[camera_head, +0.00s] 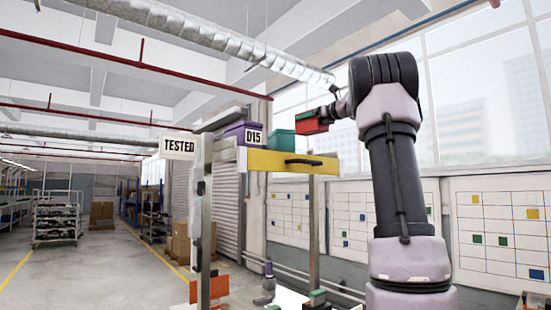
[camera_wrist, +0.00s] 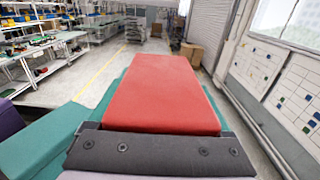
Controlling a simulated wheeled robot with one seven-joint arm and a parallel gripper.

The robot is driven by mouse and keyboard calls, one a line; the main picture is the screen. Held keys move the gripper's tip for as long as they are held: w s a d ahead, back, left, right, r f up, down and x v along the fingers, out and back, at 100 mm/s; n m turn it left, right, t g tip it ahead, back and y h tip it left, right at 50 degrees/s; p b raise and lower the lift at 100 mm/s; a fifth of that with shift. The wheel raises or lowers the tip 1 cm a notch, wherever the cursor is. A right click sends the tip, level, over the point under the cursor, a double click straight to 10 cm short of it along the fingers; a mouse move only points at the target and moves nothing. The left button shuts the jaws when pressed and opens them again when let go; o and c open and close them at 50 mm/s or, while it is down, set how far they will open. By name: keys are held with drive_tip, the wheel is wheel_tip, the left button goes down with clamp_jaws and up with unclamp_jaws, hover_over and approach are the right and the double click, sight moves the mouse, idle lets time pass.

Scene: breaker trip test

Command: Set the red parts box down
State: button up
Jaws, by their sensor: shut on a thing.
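The red parts box (camera_head: 312,127) is in my gripper (camera_head: 332,110), high up at the right end of the yellow-fronted shelf. A green strip shows along its upper edge in the head view. The wrist view shows the box's flat red top (camera_wrist: 165,88) beyond the dark gripper bar (camera_wrist: 160,152). My gripper is shut on the box. A green box (camera_head: 283,140) stands on the shelf just left of it; teal surfaces (camera_wrist: 48,150) show beside and below the red box in the wrist view. Whether the red box touches anything beneath is unclear.
The shelf has a yellow front (camera_head: 270,161) with a black handle. A purple box (camera_head: 236,130) and a D15 label (camera_head: 255,137) are at its left. A TESTED sign (camera_head: 178,146) stands further left. Wall charts (camera_head: 500,228) are at right. Open floor lies at left.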

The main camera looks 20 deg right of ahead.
sight(308, 134)
wheel_tip(308, 134, down, 5)
drive_tip(key=shift+w+a+f, duration=0.1)
drive_tip(key=shift+w, duration=0.05)
drive_tip(key=shift+f, duration=2.25)
drive_tip(key=o, duration=1.5)
drive_tip(key=shift+f, duration=0.15)
drive_tip(key=v, duration=1.2)
